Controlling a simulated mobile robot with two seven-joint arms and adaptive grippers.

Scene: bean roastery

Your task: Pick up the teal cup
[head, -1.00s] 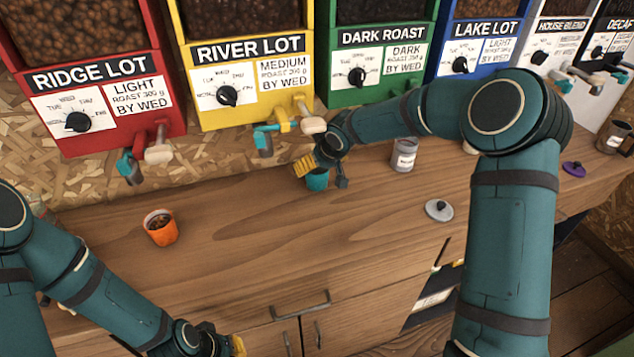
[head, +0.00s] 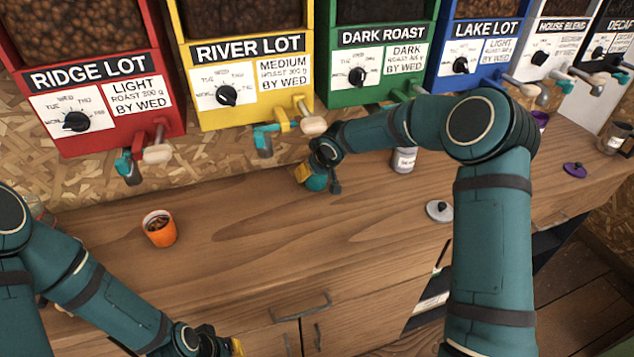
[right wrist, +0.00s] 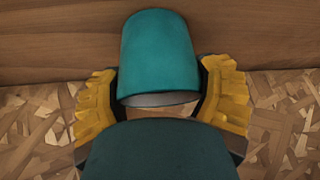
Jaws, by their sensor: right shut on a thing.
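The teal cup (head: 316,183) is near the back of the wooden counter, in front of the yellow dispenser. My right gripper (head: 319,178) is shut on it and partly hides it. In the right wrist view the cup (right wrist: 160,55) sits between the yellow finger pads (right wrist: 160,100), its pale rim edge toward the camera. Whether the cup touches the counter is hard to tell. My left gripper (head: 232,346) is low in the head view, in front of the counter, its fingers mostly hidden and cut off by the frame edge.
An orange cup (head: 160,228) with dark contents stands on the counter (head: 250,245) at left. A grey tin (head: 404,160) stands right of my right gripper. A grey lid (head: 439,211) and purple lid (head: 575,170) lie further right. Dispenser spouts, including a teal-handled one (head: 263,142), overhang the back.

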